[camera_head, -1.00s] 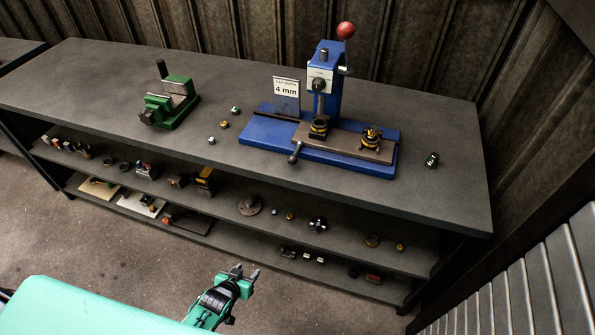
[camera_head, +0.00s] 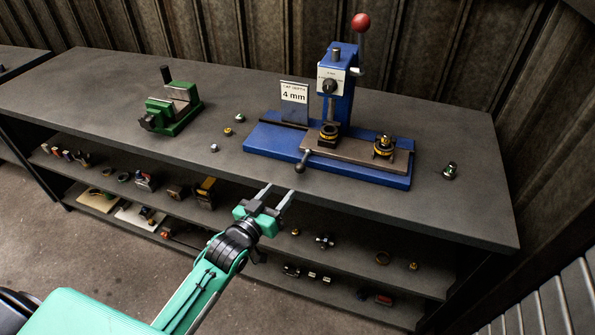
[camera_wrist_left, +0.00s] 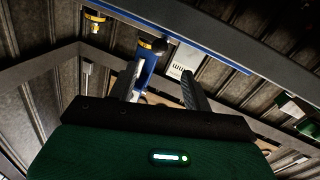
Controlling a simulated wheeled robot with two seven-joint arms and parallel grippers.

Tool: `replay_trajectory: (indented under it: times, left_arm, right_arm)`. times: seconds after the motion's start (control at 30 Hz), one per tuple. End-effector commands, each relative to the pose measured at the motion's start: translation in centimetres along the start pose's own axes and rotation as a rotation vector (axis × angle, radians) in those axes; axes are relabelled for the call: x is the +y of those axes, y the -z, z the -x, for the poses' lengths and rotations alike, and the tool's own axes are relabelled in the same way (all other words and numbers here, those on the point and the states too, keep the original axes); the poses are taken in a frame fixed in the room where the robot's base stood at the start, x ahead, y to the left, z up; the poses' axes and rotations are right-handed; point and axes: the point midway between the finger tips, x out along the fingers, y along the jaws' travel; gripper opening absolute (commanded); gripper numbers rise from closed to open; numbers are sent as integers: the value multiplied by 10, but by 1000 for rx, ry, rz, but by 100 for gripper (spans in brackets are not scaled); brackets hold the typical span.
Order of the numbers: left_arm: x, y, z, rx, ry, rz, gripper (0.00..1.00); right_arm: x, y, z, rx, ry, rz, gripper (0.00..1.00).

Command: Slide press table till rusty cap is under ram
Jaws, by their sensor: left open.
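The blue press (camera_head: 337,85) stands on the bench with a red ball on its lever. Its brown sliding table (camera_head: 356,157) lies across the blue base and has a handle with a dark knob (camera_head: 299,167) at its left front. Two dark and yellow pieces sit on the table: one (camera_head: 329,134) below the ram, the other (camera_head: 384,147) at the right end. I cannot tell which is the rusty cap. My left gripper (camera_head: 276,194) is open and empty, in front of the bench edge, below and left of the knob. My right gripper is not in view.
A green vise (camera_head: 172,107) stands at the left of the bench, with small loose parts (camera_head: 228,132) between it and the press. A "4 mm" sign (camera_head: 294,93) stands by the press. A small part (camera_head: 449,171) lies at the right. Loaded shelves run below.

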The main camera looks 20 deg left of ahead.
Motion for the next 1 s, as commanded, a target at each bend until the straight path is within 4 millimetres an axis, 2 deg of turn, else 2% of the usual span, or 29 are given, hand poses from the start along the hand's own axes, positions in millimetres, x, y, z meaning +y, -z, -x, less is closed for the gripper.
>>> replay_trajectory:
  times: [0.3,0.5,0.7,1.0]
  left_arm:
    - [0,2,-58,1,0,0,50]
    - [0,0,-85,0,0,1,50]
    - [0,0,-98,0,0,1,50]
    - [0,0,-99,0,0,0,50]
  right_arm:
    - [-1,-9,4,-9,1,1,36]
    - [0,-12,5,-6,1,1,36]
    - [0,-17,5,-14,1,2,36]
    - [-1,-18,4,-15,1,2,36]
